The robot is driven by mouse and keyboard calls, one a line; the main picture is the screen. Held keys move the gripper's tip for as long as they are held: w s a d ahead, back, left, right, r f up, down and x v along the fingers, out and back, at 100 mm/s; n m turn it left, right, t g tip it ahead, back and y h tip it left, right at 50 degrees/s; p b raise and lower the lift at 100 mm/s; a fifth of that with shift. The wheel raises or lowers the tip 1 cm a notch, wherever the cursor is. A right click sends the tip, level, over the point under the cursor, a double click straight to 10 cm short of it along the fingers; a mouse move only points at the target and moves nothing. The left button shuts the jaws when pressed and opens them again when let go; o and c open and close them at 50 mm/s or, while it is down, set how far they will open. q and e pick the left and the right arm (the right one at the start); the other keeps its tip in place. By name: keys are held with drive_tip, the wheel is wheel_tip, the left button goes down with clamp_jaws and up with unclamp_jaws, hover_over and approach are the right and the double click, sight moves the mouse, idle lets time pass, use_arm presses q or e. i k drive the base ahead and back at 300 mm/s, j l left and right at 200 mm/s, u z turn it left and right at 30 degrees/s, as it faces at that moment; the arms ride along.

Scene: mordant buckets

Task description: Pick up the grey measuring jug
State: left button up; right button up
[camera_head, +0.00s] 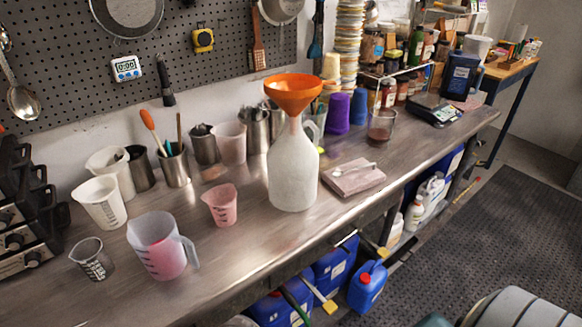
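A small grey, see-through measuring jug (92,259) with dark scale marks stands upright on the steel bench (230,262) at the front left. It is the greyest of the jugs in view. A larger frosted jug (160,246) with pink contents and a handle on its right side stands to its right. A white measuring jug (101,204) with dark marks stands behind it. Neither of my grippers shows in the head view, so their distance from the jugs cannot be told.
A pink cup (221,206) and a tall white bottle (293,170) with an orange funnel (293,92) stand mid-bench. Dark equipment with knobs (28,235) borders the left end. Bare bench lies in front of the pink cup. Blue canisters (367,287) sit below.

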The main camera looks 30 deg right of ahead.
sight(154, 236)
drive_tip(key=l+u, duration=0.25)
drive_tip(key=l, duration=0.15)
drive_tip(key=k+l+u, duration=0.3)
drive_tip(key=l+u, duration=0.15)
drive_tip(key=l, duration=0.2)
